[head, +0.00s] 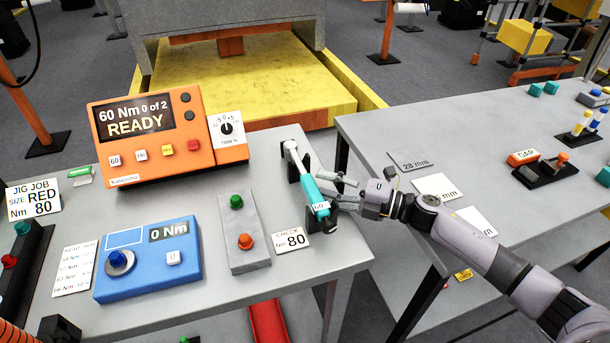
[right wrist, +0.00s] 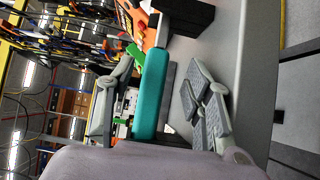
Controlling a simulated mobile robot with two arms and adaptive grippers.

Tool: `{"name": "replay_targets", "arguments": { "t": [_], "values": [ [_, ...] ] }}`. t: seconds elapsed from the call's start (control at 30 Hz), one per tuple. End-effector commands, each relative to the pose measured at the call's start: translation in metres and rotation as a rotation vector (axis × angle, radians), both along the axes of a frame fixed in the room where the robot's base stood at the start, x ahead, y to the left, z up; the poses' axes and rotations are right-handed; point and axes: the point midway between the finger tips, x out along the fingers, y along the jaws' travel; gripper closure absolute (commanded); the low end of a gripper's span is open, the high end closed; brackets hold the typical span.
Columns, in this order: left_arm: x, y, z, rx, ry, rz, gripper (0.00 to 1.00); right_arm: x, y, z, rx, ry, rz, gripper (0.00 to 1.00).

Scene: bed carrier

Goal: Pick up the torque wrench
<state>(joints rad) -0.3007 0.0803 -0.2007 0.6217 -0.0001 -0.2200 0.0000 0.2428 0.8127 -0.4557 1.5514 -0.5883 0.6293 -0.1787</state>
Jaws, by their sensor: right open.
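The torque wrench (head: 311,187) has a teal handle and a pale grey head. It lies in black holders (head: 330,222) at the right end of the near grey table. In the right wrist view its teal handle (right wrist: 151,92) shows between the fingers. My right gripper (head: 331,184) is open, reaching in from the right at the handle. In the right wrist view the fingers (right wrist: 160,98) stand on both sides of the handle, with a visible gap on the right side. My left gripper is not in view.
An orange controller (head: 150,140) reading READY, a blue tester (head: 150,262) and a grey button box (head: 240,230) stand left of the wrench. A card marked 80 (head: 291,240) lies near the front edge. A second grey table (head: 450,130) stands right, beyond a gap.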

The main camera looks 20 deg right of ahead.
Motion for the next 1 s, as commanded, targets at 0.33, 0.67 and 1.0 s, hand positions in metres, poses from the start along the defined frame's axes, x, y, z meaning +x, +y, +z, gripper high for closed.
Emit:
{"name": "replay_targets", "arguments": {
  "t": [0.33,0.67,1.0],
  "values": [
    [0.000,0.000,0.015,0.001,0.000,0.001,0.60,0.027,0.037,0.005,0.002,-0.001,0.000,0.53],
    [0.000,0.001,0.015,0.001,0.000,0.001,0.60,0.029,0.039,0.003,0.001,-0.001,0.001,0.57],
    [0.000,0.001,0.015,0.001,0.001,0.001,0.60,0.028,0.039,0.004,0.001,-0.001,0.001,0.80]
  ]
}}
